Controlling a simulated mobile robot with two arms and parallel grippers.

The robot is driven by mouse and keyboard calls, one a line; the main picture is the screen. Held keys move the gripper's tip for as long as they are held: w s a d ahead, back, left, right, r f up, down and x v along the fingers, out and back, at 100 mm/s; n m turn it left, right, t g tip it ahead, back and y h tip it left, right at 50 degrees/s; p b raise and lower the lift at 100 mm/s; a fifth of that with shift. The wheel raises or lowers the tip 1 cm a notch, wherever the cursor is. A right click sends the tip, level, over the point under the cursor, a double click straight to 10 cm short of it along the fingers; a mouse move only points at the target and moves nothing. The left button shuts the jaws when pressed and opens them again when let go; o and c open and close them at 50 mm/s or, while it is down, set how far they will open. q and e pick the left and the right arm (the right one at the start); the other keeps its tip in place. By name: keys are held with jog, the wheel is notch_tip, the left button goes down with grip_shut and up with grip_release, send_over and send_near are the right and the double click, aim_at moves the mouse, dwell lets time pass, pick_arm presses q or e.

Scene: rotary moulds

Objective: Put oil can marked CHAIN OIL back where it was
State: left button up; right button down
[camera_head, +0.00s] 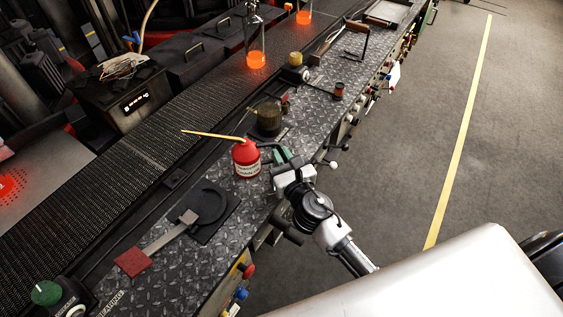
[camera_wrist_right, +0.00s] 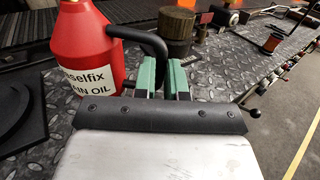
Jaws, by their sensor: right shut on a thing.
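The red oil can (camera_head: 247,160) has a long yellow spout pointing left and a black handle on its right side. Its white label shows part of the words "selfix" and "AIN OIL" in the right wrist view (camera_wrist_right: 82,75). My right gripper (camera_head: 283,158) has its green-padded fingers shut on the black handle; the fingers (camera_wrist_right: 162,78) show close up in the wrist view. The can is upright, over or on the dark diamond-plate ledge (camera_head: 185,262); I cannot tell whether its base touches. My left gripper is not in view.
A black plate with a round recess (camera_head: 208,204) and a flat tool with a reddish block (camera_head: 133,262) lie left of the can. A dark cylindrical pot (camera_head: 269,118) stands behind it. A glass with glowing orange content (camera_head: 256,59) is farther back. Levers and knobs line the ledge's front.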

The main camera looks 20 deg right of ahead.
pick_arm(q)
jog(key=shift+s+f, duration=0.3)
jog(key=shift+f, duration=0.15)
pick_arm(e)
jog(key=shift+f, duration=0.65)
jog(key=shift+f+b, duration=0.2)
jog(key=shift+b, duration=0.1)
jog(key=c, duration=1.2)
grip_release()
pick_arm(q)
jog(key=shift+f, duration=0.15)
pick_arm(e)
jog(key=shift+r, duration=0.15)
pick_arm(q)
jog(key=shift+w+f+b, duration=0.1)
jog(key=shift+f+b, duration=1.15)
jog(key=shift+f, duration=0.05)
pick_arm(e)
jog(key=shift+s+d, duration=0.15)
jog(key=shift+s, duration=1.85)
jog(key=shift+s+d, duration=0.15)
jog(key=shift+s, duration=1.85)
jog(key=shift+s+d, duration=0.15)
jog(key=shift+s, duration=1.85)
